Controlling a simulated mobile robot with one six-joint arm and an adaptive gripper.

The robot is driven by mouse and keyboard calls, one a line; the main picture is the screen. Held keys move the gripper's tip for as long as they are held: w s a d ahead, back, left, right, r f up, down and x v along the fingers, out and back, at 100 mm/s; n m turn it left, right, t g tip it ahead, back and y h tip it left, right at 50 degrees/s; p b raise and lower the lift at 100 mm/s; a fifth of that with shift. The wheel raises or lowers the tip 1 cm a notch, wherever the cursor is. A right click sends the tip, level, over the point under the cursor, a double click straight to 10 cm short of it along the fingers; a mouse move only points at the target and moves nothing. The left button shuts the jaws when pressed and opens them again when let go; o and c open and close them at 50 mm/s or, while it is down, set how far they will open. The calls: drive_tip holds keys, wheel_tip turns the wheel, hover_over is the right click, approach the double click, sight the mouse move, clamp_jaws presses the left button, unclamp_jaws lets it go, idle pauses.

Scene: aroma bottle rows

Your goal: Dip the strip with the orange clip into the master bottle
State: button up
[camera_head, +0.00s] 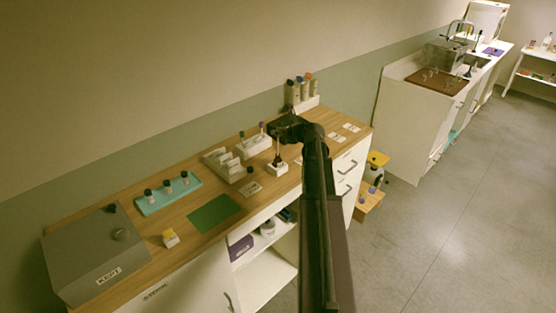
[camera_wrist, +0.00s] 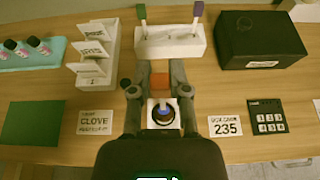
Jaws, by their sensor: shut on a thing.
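The orange clip (camera_wrist: 159,80) is between the fingers of my gripper (camera_wrist: 160,88), which is shut on it. The strip below the clip cannot be made out in the wrist view. A small dark bottle with a blue ring (camera_wrist: 163,114) stands in a white block (camera_wrist: 154,128), just below the clip in that picture. In the head view my gripper (camera_head: 285,125) is over the brown bottle (camera_head: 278,160) in its white block (camera_head: 277,170). I cannot tell whether the strip is inside the bottle neck. A card (camera_wrist: 95,122) beside it reads CLOVE.
A white stand (camera_wrist: 155,48) holds strips with green (camera_wrist: 141,12) and purple (camera_wrist: 198,9) clips. A black box (camera_wrist: 258,40) is at the back right. A stepped card rack (camera_wrist: 95,62), a teal bottle tray (camera_wrist: 28,55) and a green mat (camera_wrist: 33,123) lie left.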

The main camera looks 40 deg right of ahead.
drive_tip(key=shift+f+b, duration=2.1)
idle(1.2)
drive_tip(key=shift+r, duration=0.2)
drive_tip(key=shift+r+p, duration=4.05)
drive_tip(key=shift+p, duration=0.2)
